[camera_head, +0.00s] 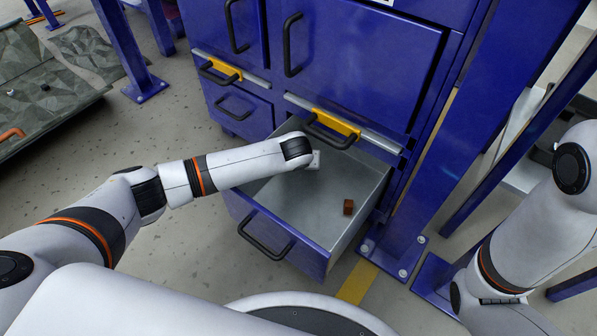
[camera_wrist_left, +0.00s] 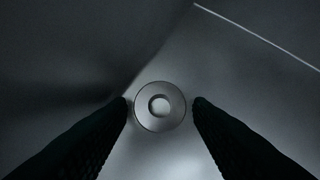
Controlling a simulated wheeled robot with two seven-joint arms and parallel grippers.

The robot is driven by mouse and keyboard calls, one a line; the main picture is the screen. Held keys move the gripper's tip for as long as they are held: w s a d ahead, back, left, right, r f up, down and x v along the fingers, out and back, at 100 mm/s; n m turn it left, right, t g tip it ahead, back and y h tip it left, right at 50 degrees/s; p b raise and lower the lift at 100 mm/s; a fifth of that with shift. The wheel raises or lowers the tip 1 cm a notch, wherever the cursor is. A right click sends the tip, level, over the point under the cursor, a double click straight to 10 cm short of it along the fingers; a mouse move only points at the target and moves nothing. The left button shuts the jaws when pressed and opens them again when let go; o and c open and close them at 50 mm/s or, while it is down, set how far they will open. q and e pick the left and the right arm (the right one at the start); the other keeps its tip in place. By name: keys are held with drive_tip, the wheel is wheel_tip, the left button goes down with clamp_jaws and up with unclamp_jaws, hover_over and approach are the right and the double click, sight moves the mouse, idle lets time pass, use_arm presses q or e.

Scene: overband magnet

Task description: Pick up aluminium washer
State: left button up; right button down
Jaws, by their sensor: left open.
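The aluminium washer (camera_wrist_left: 141,107) is a flat grey ring with a round hole. It shows in the left wrist view, lying on the grey metal floor of the open drawer (camera_head: 295,211). My left gripper (camera_wrist_left: 160,104) is open, with one dark finger on each side of the washer. Whether the fingers touch it I cannot tell. In the head view my left arm reaches into the drawer, and its wrist hides the washer and most of the gripper. My right arm stands at the right edge of the head view, and its gripper is not visible.
A small brown block (camera_head: 348,207) lies in the drawer's right part. The blue cabinet (camera_head: 365,62) rises behind the drawer, with a black handle (camera_head: 331,131) just above it. A blue post stands at the right. The drawer walls surround my left gripper.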

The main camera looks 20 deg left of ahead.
use_arm(q)
drive_tip(key=shift+f, duration=0.1)
drive_tip(key=shift+c, duration=0.5)
drive_tip(key=c, duration=0.6)
drive_tip(key=shift+c, duration=0.2)
